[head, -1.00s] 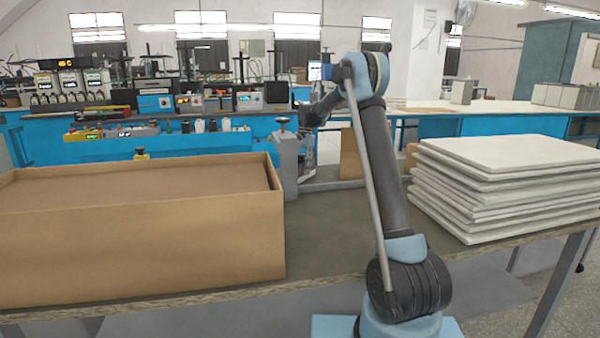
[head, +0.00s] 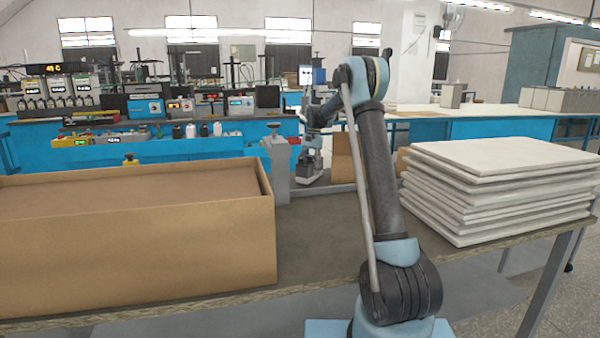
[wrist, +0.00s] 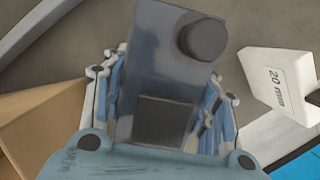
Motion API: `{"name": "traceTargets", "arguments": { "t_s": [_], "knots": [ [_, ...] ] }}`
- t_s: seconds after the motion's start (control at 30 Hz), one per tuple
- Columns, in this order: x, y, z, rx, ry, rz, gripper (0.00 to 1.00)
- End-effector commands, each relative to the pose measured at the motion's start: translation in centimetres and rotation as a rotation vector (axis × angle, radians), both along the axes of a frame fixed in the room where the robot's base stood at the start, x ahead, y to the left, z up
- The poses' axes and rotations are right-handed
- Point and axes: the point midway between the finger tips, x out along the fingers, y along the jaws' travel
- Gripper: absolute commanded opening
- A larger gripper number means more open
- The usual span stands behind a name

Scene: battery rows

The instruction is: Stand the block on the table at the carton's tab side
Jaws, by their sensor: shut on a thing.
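My gripper (head: 311,163) is beyond the grey post, low over the far part of the table in the head view. In the wrist view its blue fingers (wrist: 165,100) close from both sides on a grey block (wrist: 165,50) with a dark round knob and a dark square patch. I cannot tell from the head view whether the block touches the table. A brown carton (head: 343,158) stands to the right of my gripper, partly behind my arm. A brown cardboard face (wrist: 45,120) shows at the left in the wrist view. No tab can be made out.
A large open cardboard box (head: 130,245) fills the table's left. A grey post (head: 277,165) with a dark knob stands beside it. White slabs (head: 500,190) are stacked at the right. Bare table (head: 320,235) lies between.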

Motion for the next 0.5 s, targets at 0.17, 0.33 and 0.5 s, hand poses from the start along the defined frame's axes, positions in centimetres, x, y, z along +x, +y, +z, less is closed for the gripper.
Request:
{"name": "traceTargets", "arguments": {
  "t_s": [0.17,0.33,0.5],
  "knots": [
    [0.0,0.0,2.1,0.001,0.001,0.001,0.0],
    [0.0,0.0,4.7,0.0,0.0,0.0,0.0],
    [0.0,0.0,7.9,0.0,0.0,0.0,0.0]
  ]
}}
